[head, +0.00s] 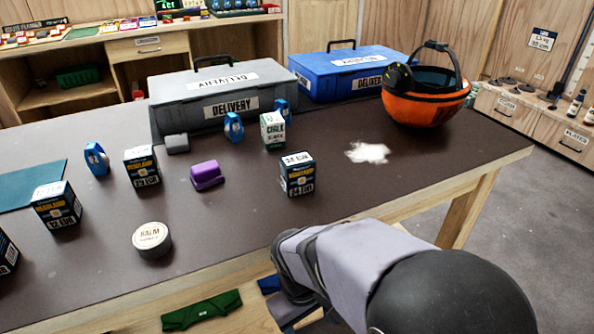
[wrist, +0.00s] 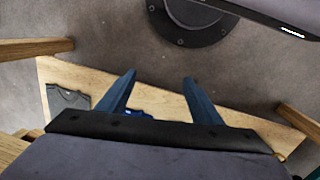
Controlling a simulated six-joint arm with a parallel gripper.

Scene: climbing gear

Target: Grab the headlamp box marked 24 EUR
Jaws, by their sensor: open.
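Several dark headlamp boxes with white price labels show in the head view. One (head: 297,174) stands at the table's right front; its price looks like 24 or 34 EUR. Another (head: 141,167), apparently 29 EUR, stands left of the purple block. A third (head: 57,205), apparently 12 or 32 EUR, stands further left. A fourth (head: 7,253) is cut by the left edge, its price unclear. My gripper (wrist: 160,76) is open and empty in the wrist view, low by the table's underside, with no box in view. In the head view its fingers are hidden.
A balm tin (head: 152,240), a purple block (head: 207,175), a chalk box (head: 273,130) and blue tape rolls share the tabletop. Grey (head: 220,95) and blue (head: 355,72) delivery cases and an orange helmet (head: 425,100) stand behind. White powder (head: 368,153) lies at right.

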